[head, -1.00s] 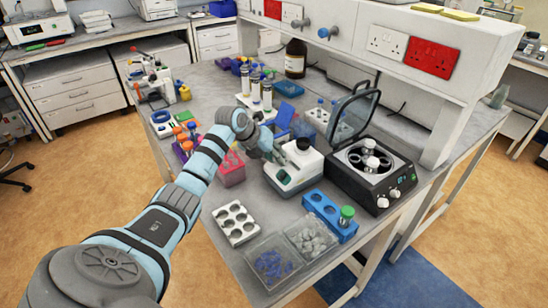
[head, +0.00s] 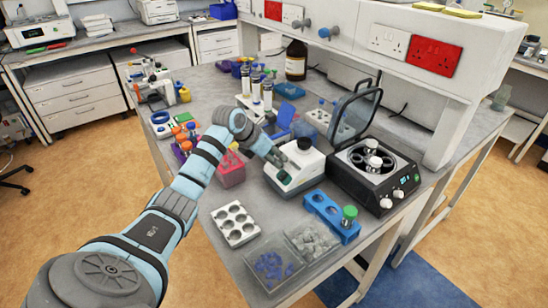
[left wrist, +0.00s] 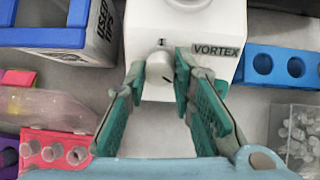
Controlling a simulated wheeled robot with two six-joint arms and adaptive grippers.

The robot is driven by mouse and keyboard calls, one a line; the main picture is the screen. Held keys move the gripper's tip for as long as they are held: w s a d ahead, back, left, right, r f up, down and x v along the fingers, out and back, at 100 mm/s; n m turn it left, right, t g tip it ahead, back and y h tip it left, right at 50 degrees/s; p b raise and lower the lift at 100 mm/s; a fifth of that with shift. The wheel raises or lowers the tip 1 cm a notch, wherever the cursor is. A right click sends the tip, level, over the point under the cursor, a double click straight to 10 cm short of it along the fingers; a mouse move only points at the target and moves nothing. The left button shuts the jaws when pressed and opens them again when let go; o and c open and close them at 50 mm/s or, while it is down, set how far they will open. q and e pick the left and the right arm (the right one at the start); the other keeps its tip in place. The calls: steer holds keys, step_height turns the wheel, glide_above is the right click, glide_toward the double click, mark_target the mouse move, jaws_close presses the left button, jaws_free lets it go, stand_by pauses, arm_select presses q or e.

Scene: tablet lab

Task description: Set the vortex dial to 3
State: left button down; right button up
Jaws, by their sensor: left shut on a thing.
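The white vortex mixer (head: 305,165) stands on the bench and carries a VORTEX label. In the left wrist view its front (left wrist: 193,25) faces me, with the round pale dial (left wrist: 159,68) low on it. A small mark sits above the dial, but I cannot read a number or the setting. My left gripper (head: 279,159) is at the front of the mixer. In the left wrist view its green-padded fingers (left wrist: 161,75) are on both sides of the dial, shut on it. My right gripper is not in view.
A centrifuge (head: 375,175) with a raised lid stands right of the mixer. A blue rack (head: 331,215), a white rack (head: 235,224) and clear bins (head: 272,267) stand in front. A pink rack (head: 231,170) is close on the left.

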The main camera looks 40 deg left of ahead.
arm_select(q)
steer(key=shift+f, duration=0.1)
stand_by(0.3)
steer(key=c, duration=1.4)
jaws_free()
steer(key=shift+o, duration=0.2)
steer(key=v, duration=1.2)
